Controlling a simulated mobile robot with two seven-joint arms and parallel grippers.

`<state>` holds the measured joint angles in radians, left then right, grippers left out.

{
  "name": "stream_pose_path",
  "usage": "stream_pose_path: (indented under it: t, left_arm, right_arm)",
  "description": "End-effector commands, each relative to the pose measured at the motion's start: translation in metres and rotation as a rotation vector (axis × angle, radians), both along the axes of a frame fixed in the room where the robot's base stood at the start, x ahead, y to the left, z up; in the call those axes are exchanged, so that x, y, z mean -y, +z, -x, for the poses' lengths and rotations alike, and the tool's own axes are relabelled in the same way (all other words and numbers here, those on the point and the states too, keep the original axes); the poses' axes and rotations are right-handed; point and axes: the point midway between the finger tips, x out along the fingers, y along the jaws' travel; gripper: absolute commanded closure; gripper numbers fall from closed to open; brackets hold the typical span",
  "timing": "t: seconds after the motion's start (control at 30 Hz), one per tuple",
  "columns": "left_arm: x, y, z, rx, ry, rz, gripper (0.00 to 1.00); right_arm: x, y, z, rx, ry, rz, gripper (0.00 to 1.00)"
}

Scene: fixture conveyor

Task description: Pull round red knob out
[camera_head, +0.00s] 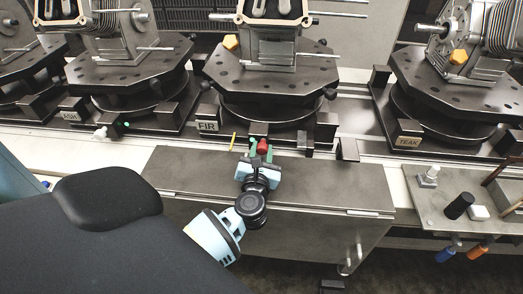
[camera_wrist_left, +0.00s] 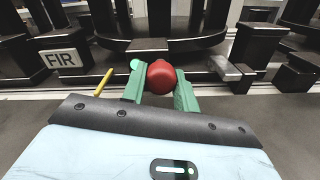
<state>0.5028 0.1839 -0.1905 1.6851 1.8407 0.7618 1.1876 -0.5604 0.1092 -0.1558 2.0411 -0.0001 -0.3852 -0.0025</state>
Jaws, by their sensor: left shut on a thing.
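The round red knob (camera_head: 263,146) is at the front of the middle fixture, the one labelled FIR (camera_head: 208,126). In the left wrist view the red knob (camera_wrist_left: 161,77) sits between the two green fingers of my left gripper (camera_wrist_left: 160,90). In the head view my left gripper (camera_head: 261,153) reaches the knob from the front and is shut on it. The knob's shaft behind it is hidden. My right gripper is not in view.
A yellow stick (camera_head: 233,141) stands just left of the knob. A grey metal cover (camera_head: 330,188) lies below my gripper. A fixture labelled TEAK (camera_head: 408,141) is at the right, and one labelled ASH (camera_head: 70,116) at the left. A tool shelf (camera_head: 440,205) is at the right.

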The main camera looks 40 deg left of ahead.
Motion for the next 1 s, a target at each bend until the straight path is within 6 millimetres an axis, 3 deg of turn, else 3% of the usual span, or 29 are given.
stream_pose_path:
  t: [0.2, 0.47, 0.5, 0.63, 1.0]
  left_arm:
    - [0.011, 0.000, 0.017, -0.001, 0.000, 0.003, 1.00]
    - [0.012, -0.001, 0.019, -0.002, -0.001, 0.001, 1.00]
    - [0.012, -0.002, 0.019, -0.003, -0.001, 0.001, 0.68]
    - [0.012, -0.001, 0.019, -0.003, -0.001, 0.000, 0.51]
    - [0.014, -0.001, 0.022, -0.002, 0.000, 0.001, 0.48]
  right_arm:
    - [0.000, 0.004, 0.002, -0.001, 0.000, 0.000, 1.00]
    - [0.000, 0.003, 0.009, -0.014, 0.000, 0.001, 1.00]
    - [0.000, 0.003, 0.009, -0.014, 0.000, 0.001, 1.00]
    - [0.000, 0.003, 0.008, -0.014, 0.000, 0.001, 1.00]
    - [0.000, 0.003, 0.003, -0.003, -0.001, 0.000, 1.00]
